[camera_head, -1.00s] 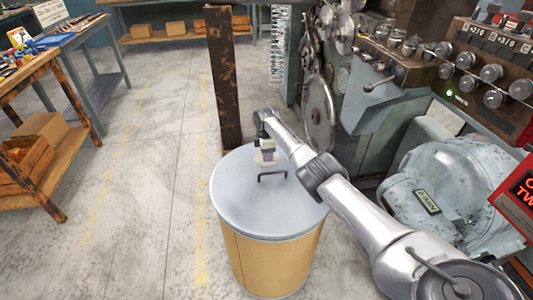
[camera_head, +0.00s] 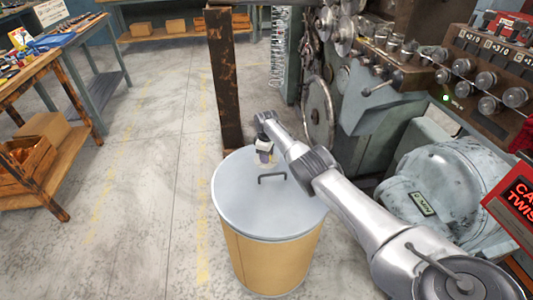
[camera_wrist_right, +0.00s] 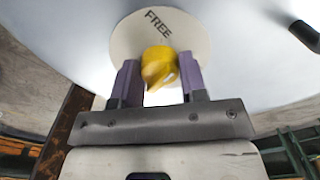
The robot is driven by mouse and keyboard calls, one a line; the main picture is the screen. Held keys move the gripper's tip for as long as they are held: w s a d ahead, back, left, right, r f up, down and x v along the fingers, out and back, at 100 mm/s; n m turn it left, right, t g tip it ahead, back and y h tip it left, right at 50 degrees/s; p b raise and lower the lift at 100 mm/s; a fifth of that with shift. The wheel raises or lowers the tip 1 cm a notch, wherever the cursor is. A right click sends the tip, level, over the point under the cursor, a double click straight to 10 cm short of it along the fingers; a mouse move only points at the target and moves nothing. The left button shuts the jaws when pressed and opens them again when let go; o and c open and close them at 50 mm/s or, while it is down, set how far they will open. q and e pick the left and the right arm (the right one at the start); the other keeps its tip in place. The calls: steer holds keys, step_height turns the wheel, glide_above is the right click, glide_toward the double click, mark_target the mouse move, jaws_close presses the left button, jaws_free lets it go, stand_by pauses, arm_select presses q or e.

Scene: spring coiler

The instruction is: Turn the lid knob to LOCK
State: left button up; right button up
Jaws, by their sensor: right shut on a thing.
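The yellow lid knob (camera_wrist_right: 158,62) sits on a pale round plate (camera_wrist_right: 178,32) marked FREE on the grey drum lid (camera_head: 245,205). My right gripper (camera_wrist_right: 159,80) has its two purple fingers on either side of the knob and is shut on it. The word FREE lies beyond the knob, at the top of the plate; no LOCK mark is visible. In the head view my right gripper (camera_head: 264,158) is at the far part of the lid, and it mostly hides the knob and plate. My left gripper is not in view.
A dark bar handle (camera_head: 272,177) stands on the lid just nearer than my gripper. A rusty post (camera_head: 224,80) rises behind the tan drum (camera_head: 270,262). The coiler machine (camera_head: 375,125) stands close on the right. The floor to the left is clear.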

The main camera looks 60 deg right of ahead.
steer(key=m, duration=1.1)
steer(key=shift+m, duration=0.5)
stand_by(0.3)
steer(key=o, duration=0.9)
steer(key=shift+p, duration=0.3)
